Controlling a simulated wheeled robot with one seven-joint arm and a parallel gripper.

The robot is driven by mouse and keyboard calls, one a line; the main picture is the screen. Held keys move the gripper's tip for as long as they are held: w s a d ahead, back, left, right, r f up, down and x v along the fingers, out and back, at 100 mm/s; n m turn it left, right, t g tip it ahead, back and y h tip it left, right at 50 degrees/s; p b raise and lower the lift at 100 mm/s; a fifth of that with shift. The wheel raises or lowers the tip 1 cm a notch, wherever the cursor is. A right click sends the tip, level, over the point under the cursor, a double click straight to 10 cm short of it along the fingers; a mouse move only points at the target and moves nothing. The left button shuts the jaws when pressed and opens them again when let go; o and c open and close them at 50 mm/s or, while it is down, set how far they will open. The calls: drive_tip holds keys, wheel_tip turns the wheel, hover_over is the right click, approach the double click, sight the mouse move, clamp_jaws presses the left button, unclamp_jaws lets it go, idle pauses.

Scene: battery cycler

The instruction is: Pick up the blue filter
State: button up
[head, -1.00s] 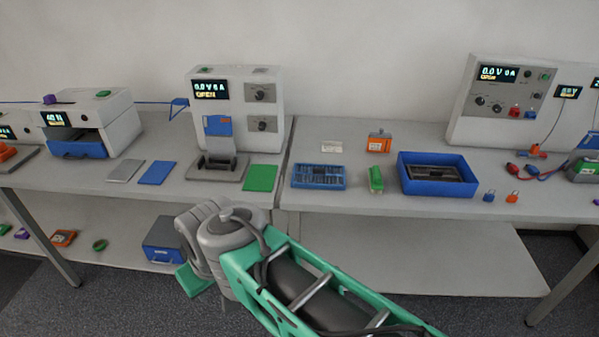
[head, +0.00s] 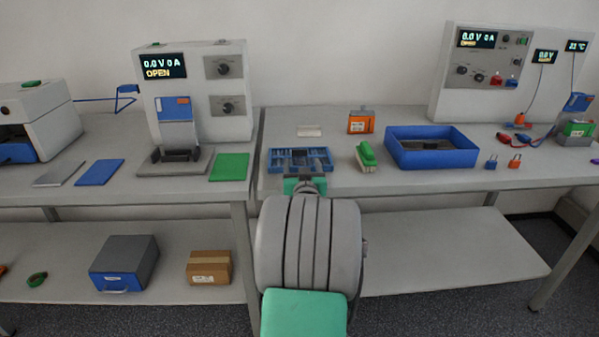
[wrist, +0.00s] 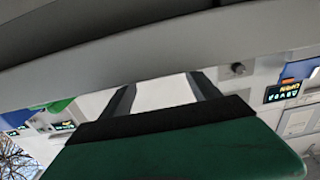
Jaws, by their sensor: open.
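The blue filter, as far as I can tell, is the thin flat blue plate (head: 100,172) lying on the left bench in the head view, between a grey plate and the device with the open display. My gripper (wrist: 162,82) shows in the wrist view with its two dark fingers apart and nothing between them. In the head view my arm reaches toward the front edge of the right bench, and its fingers are not clearly visible there. The gripper is well to the right of the blue plate and apart from it. Blue and green patches at the wrist view's left are unclear.
A grey plate (head: 60,173) and a green plate (head: 230,167) lie near the blue one. The white device (head: 195,95) stands behind. A blue divided tray (head: 300,160), green block (head: 366,157) and blue bin (head: 431,147) are on the right bench. The lower shelf holds boxes.

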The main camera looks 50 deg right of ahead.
sight(300, 152)
drive_tip(key=x, duration=0.6)
drive_tip(key=shift+w+d+r, duration=0.1)
drive_tip(key=shift+w+d, duration=0.15)
drive_tip(key=shift+w, duration=0.1)
drive_tip(key=shift+c, duration=0.3)
drive_tip(key=c, duration=1.4)
